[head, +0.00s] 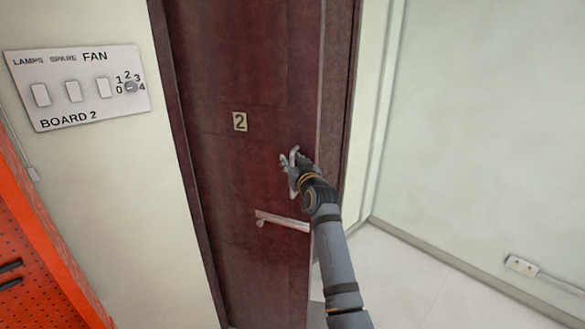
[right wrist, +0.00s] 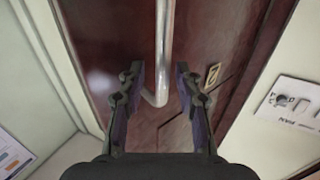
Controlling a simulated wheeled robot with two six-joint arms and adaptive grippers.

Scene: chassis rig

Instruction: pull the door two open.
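Door two (head: 225,190) is a dark red door with a small number plate (head: 240,122) marked 2. Its pale bar handle (head: 283,220) shows at the door's right side; I cannot tell whether the door is slightly ajar. My right gripper (head: 291,161) appears just above the handle in the head view, in front of the door. In the right wrist view, the open fingers of the right gripper (right wrist: 159,80) stand on either side of the handle (right wrist: 165,40), with gaps between. The number plate also shows there (right wrist: 212,75). My left gripper is not in view.
A switch board (head: 75,88) labelled BOARD 2 is on the wall left of the door. An orange perforated panel (head: 45,265) stands at the lower left. A socket (head: 522,265) sits low on the right wall. The pale floor (head: 410,270) at the right looks clear.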

